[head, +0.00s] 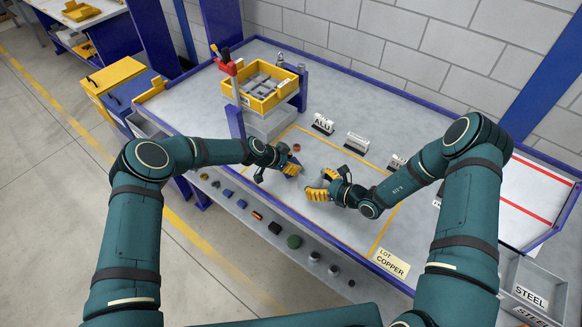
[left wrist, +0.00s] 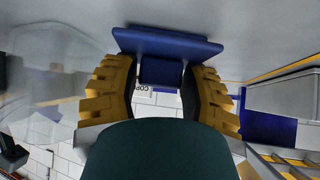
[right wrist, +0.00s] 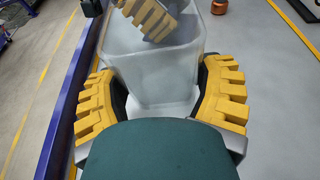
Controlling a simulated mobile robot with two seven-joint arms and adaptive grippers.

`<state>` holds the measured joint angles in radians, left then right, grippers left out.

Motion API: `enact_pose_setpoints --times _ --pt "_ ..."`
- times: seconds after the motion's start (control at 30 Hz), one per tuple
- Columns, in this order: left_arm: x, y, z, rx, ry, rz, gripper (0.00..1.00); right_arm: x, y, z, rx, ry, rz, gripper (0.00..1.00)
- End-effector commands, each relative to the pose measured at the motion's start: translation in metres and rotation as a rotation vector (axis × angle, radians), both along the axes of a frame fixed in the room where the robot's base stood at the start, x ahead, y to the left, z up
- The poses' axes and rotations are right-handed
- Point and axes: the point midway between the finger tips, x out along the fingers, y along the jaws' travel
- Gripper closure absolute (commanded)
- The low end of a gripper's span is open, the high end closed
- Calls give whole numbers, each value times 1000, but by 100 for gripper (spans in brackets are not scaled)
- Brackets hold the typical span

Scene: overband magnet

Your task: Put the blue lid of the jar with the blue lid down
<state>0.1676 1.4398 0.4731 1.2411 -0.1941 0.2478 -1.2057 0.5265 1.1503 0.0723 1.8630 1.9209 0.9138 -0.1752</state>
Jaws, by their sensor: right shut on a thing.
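The blue lid (left wrist: 168,42) is a flat plate with a block-shaped knob. In the left wrist view its knob is between the fingers of my left gripper (left wrist: 158,90), with its plate against the grey table surface. The fingers stand close beside the knob, and the left gripper looks open around it. My right gripper (right wrist: 163,98) is shut on the clear jar (right wrist: 155,65), which has no lid on it. The jar also shows at the left of the left wrist view (left wrist: 50,85). In the head view, both grippers are close together over the table, left (head: 291,169), right (head: 318,190).
A small copper-coloured piece (right wrist: 220,6) is on the table beyond the jar. A yellow tray (head: 262,88) stands on a raised stand at the back left. Label blocks (head: 356,142) stand behind the grippers. Several small items (head: 294,241) line the front ledge.

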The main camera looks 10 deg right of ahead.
Motion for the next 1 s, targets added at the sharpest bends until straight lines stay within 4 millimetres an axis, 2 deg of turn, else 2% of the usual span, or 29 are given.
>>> enact_pose_setpoints --times 0.17,0.2,0.47,0.57,0.8,1.0 --pt "0 0 0 0 0 0 79 0 0 -1 -1 2 0 71" --pt "0 0 0 0 0 0 83 0 0 -1 -1 2 0 71" --pt "0 0 4 0 -1 -1 83 0 0 -1 -1 2 0 71" --pt "1 0 16 0 -2 -1 83 0 0 -1 -1 2 0 71" --pt "1 0 63 0 -4 -1 83 0 0 -1 -1 2 0 71" --pt "0 0 91 0 -2 -1 83 0 0 -1 -1 2 0 71"
